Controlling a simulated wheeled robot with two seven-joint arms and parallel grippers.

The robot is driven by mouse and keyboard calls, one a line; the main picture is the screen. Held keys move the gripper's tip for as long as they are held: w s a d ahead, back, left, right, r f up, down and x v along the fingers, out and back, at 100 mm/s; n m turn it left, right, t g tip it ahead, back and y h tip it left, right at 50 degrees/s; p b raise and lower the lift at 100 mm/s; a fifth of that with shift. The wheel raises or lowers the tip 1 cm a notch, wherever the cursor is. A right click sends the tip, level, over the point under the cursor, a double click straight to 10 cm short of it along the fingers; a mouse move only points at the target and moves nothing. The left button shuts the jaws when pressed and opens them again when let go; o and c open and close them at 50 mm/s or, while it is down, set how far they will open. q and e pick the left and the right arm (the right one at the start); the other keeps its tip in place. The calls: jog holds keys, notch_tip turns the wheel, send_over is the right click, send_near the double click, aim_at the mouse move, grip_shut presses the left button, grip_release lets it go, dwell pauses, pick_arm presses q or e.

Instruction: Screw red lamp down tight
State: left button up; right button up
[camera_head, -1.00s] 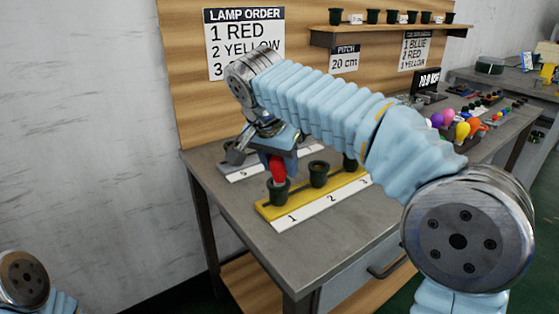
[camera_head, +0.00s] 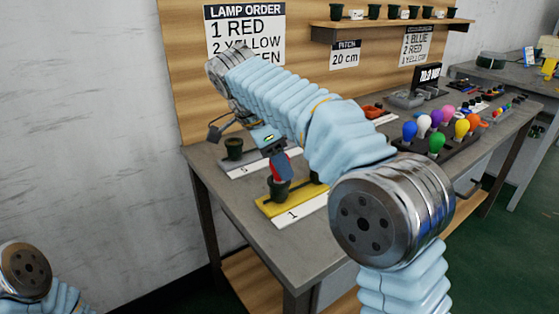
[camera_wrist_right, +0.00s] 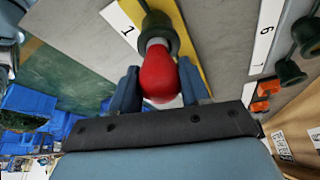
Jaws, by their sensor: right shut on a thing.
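The red lamp (camera_wrist_right: 159,76) sits between the two fingers of my right gripper (camera_wrist_right: 158,92) in the right wrist view. Its grey base points into the green socket (camera_wrist_right: 156,38) at label 1; how deep it is seated cannot be told. In the head view the red lamp (camera_head: 283,166) is mostly covered by my right gripper (camera_head: 280,160), above the socket (camera_head: 279,188) on the yellow strip (camera_head: 266,206). The right gripper is shut on the lamp. My left gripper is outside the head view; only part of that arm shows at lower left.
Another socket (camera_head: 233,148) stands on a grey strip behind, by label 5. Coloured lamps (camera_head: 437,142) stand in a rack at the right of the table. The lamp order sign (camera_head: 244,35) hangs on the wooden back panel. My right arm covers the table's middle.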

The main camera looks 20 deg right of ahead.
jog(key=m+g, duration=0.1)
jog(key=m, duration=0.3)
jog(key=shift+a+g, duration=0.1)
jog(key=shift+g, duration=0.2)
jog(key=shift+m, duration=0.3)
jog(key=o, duration=1)
